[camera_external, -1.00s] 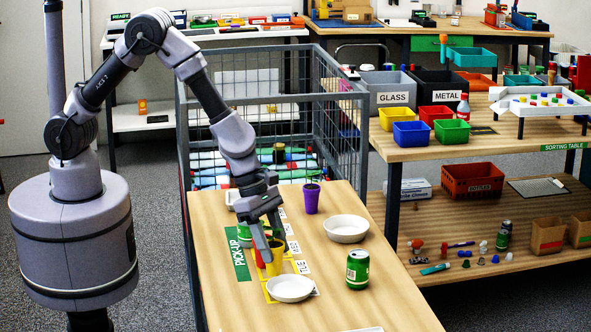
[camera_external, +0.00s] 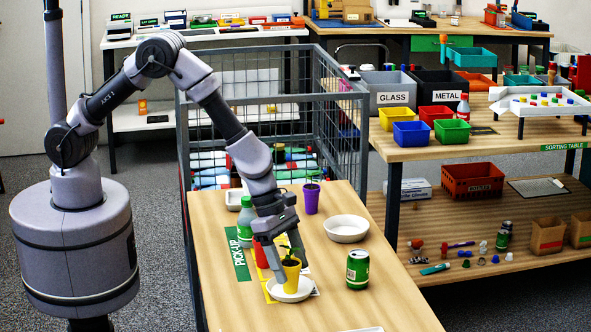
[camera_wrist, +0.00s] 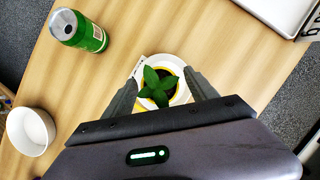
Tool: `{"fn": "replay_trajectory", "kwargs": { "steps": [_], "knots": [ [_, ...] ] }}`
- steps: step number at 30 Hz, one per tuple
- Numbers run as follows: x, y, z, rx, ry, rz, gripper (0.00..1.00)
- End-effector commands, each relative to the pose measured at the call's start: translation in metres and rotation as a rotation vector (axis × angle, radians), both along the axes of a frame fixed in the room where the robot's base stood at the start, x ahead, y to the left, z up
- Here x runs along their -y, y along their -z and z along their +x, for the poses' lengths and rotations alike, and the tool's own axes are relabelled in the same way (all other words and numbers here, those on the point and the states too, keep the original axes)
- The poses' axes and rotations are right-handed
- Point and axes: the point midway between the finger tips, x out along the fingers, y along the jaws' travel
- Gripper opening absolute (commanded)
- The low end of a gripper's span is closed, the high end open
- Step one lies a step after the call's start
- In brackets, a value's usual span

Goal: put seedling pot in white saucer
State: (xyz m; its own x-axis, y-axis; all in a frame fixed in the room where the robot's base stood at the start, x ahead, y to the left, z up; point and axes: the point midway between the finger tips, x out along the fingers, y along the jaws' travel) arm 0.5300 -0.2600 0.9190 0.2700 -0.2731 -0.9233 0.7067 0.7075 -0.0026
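The seedling pot (camera_external: 291,275) is yellow with a small green plant. It stands upright over the white saucer (camera_external: 279,296), within its rim; whether its base touches the saucer is hard to tell. The wrist view shows the plant's leaves (camera_wrist: 158,88) from above, with part of the white saucer (camera_wrist: 182,97) around the pot. My gripper (camera_external: 286,257) reaches down over the pot, one finger on each side, and appears shut on it. In the wrist view my gripper (camera_wrist: 162,80) has its fingertips close beside the pot's rim.
A green can (camera_external: 357,269) stands right of the saucer, and a white bowl (camera_external: 346,229) lies behind it. A red object (camera_external: 261,255) and a bottle (camera_external: 244,228) are close to my gripper's left.

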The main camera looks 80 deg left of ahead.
Motion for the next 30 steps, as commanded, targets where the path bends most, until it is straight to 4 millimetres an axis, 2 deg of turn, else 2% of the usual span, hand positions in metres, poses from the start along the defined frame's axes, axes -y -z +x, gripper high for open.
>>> {"fn": "replay_trajectory", "kwargs": {
  "steps": [5, 8, 15, 18, 23, 26, 29, 30],
  "knots": [
    [0.0, 0.0, 0.0, 0.0, 0.0, 0.0, 0.67],
    [-0.001, -0.011, -0.001, 0.0, 0.001, 0.0, 0.67],
    [-0.019, -0.076, -0.018, 0.002, 0.0, -0.001, 0.67],
    [-0.026, -0.097, -0.025, 0.002, -0.001, -0.001, 0.67],
    [-0.033, -0.115, -0.032, 0.004, 0.008, 0.002, 0.67],
    [-0.05, -0.147, -0.038, 0.071, 0.168, 0.055, 0.67],
    [-0.097, -0.212, -0.065, 0.234, 0.6, 0.231, 0.67],
    [-0.123, -0.239, -0.083, 0.307, 0.825, 0.339, 0.67]
  ]
}}
